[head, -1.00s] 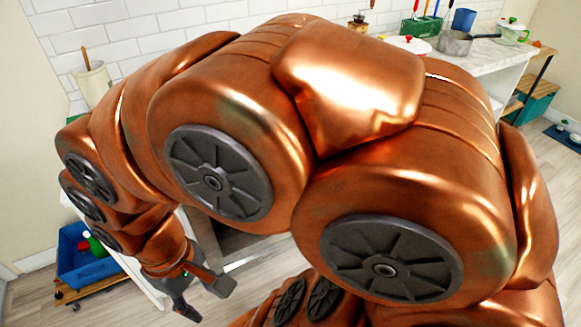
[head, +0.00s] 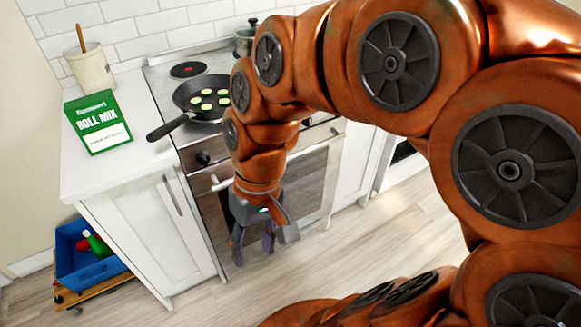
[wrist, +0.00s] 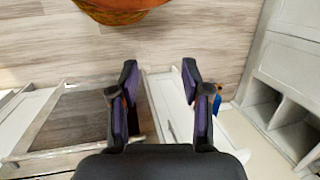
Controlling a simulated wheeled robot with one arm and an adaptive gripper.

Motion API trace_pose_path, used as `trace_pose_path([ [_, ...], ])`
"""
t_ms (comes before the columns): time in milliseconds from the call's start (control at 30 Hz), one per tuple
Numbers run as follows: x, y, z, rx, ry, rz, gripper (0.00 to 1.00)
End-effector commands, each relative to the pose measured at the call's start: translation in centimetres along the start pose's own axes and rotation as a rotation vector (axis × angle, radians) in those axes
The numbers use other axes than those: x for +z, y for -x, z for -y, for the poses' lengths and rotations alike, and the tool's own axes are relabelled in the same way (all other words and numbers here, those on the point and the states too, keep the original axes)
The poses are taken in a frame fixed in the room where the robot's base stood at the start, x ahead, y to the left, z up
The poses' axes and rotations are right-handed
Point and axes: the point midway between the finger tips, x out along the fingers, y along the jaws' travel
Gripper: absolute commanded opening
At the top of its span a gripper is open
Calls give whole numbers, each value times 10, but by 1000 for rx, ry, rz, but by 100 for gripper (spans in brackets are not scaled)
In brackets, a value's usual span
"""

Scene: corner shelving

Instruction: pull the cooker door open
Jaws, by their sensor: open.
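The cooker door (head: 312,185) is a glass panel in a steel frame on the front of the cooker, and looks closed. Its bar handle (head: 327,141) runs along the top edge, partly hidden behind my arm. My gripper (head: 254,248) points down in front of the door's left part, open and empty. In the wrist view, my gripper (wrist: 159,80) has its fingers spread with nothing between them. A framed glass panel, apparently the cooker door (wrist: 85,118), lies to its left there. I cannot tell how far the fingers are from the handle.
A black pan (head: 205,98) with green slices sits on the hob, its handle sticking out forward. A white cabinet (head: 150,235) stands left of the cooker, with a green roll mix bag (head: 98,122) on top. A blue crate (head: 85,265) is at lower left. The floor in front is clear.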

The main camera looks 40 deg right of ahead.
Motion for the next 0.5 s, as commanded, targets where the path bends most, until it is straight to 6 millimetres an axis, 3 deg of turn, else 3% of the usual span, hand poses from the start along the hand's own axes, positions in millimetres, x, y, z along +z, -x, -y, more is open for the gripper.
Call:
trace_pose_path([
  [33, -20, -20, 1, -58, -14, -7, 47],
  [267, -92, -38, 7, -317, -79, -53, 47],
  [500, -170, -44, -24, -588, -174, -139, 47],
])
